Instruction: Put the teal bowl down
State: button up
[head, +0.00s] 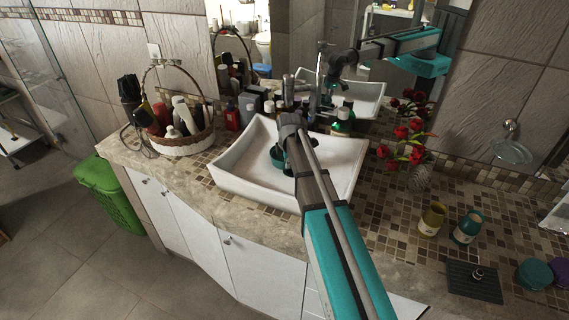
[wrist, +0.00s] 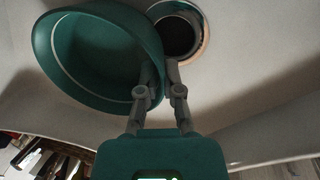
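The teal bowl (head: 277,154) is inside the white sink, mostly hidden behind my arm in the head view. In the wrist view the bowl (wrist: 92,58) fills the upper left, its opening facing the camera. My gripper (wrist: 158,72) has one finger inside the bowl and one outside, with the bowl's wall pinched between them. In the head view my gripper is largely hidden by my own arm over the sink. I cannot tell whether the bowl touches the basin floor.
The white sink (head: 235,165) has a round drain (wrist: 178,36) beside the bowl. A faucet (head: 318,85) and several bottles stand behind.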

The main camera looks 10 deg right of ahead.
jog(key=o, duration=0.4)
jog(key=shift+r, duration=0.15)
jog(key=r+p, duration=0.4)
jog(key=s+r+p, duration=0.1)
jog(key=r+p, duration=0.3)
jog(key=s+r+p, duration=0.1)
jog(key=r+p, duration=0.2)
jog(key=p, duration=0.1)
jog(key=shift+r, duration=0.4)
dwell(0.3)
dwell(0.5)
